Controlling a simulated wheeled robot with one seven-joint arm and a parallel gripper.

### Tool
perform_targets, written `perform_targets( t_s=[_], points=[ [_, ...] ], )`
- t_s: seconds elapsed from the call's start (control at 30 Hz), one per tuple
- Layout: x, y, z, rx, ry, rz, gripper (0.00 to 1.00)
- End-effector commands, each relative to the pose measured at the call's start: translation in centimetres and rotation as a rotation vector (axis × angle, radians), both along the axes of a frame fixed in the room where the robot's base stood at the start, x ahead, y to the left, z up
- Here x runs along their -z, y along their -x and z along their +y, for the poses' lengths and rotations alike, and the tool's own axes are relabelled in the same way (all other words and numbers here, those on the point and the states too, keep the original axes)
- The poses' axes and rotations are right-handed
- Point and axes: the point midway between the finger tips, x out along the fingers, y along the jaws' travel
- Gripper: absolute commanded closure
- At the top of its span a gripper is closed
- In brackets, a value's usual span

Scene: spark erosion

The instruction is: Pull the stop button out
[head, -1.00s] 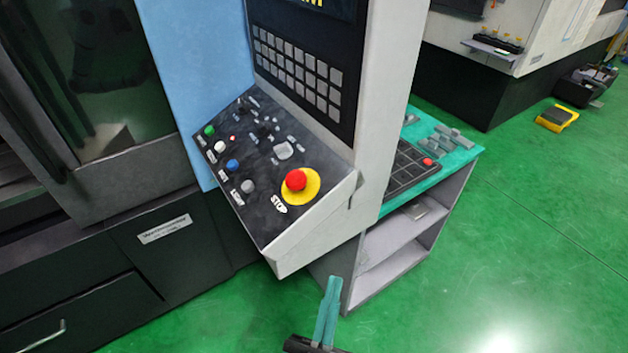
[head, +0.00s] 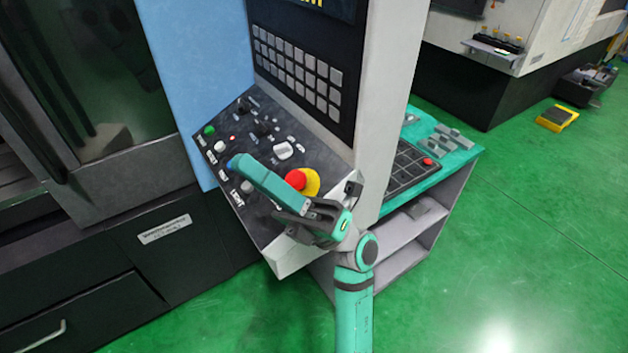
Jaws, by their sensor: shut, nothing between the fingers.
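The stop button (head: 294,179) is a red mushroom head on a yellow round plate (head: 312,184), at the lower right of the sloped black control panel. My gripper (head: 236,162) is shut and empty. My gripper body hides the lower part of the yellow plate and the STOP label. I cannot tell whether the fingers touch the panel or the red button.
Green, white and grey buttons and small switches share the panel (head: 262,147). A keypad stands above it. To the right is a teal-topped cart (head: 455,155) with a small red button. A yellow-black object (head: 557,118) lies on the open green floor.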

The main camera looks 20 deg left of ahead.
Motion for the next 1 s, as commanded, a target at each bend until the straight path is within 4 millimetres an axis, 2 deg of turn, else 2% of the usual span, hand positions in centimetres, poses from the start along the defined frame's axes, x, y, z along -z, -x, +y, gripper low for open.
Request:
perform_targets(
  t_s=[0.1,0.27,0.57,0.77,1.0],
  points=[
    [-1.1,0.6,1.7,0.001,0.113,-0.142,1.00],
    [-1.5,1.1,3.8,0.005,0.270,-0.316,1.00],
    [0.0,0.6,6.4,0.017,0.604,-0.618,1.00],
    [1.8,-1.0,6.7,0.030,0.854,-0.795,1.00],
    [3.9,-4.2,4.9,0.049,1.182,-0.976,1.00]
  ],
)
